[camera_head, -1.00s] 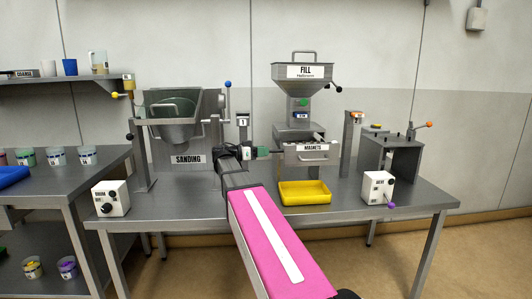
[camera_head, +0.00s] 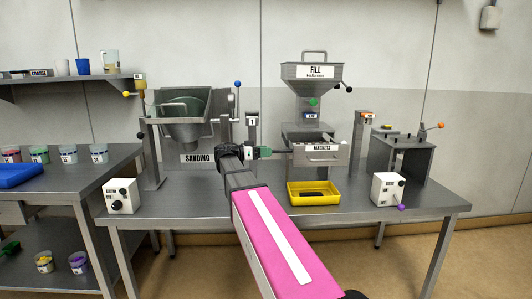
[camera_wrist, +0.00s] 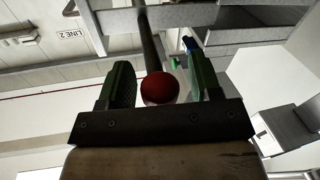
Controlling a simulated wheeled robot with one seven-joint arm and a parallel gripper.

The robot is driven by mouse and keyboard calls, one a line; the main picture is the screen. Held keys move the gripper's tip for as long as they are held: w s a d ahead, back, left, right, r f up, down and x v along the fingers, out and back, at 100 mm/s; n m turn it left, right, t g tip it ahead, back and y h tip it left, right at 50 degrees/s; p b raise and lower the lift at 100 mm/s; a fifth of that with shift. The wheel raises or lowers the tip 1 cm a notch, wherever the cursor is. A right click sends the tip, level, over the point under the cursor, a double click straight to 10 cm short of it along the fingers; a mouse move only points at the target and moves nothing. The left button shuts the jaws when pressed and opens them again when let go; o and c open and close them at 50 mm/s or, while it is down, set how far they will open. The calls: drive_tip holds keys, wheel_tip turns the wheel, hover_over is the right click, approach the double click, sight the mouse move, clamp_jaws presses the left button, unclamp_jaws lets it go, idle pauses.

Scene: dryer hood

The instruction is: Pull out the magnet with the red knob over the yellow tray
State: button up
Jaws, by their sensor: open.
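The red knob (camera_wrist: 160,88) sits between the two green-padded fingers of my gripper (camera_wrist: 163,82) in the wrist view, with a gap to the right finger. A dark rod (camera_wrist: 149,40) runs up from the knob. My gripper is open around the knob. In the head view my gripper (camera_head: 264,152) is just left of the grey MAGNETS housing (camera_head: 321,148); the red knob cannot be made out there. The yellow tray (camera_head: 314,203) stands on the table below the front of the housing and has a dark patch inside.
The FILL hopper (camera_head: 317,79) rises above the housing. The SANDING machine (camera_head: 197,158) is to the left. White control boxes stand at the left (camera_head: 121,195) and right (camera_head: 387,189) of the table. A grey stand (camera_head: 400,155) is at the right.

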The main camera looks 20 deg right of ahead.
drive_tip(key=a, duration=1)
drive_tip(key=shift+w, duration=0.45)
drive_tip(key=shift+a, duration=0.1)
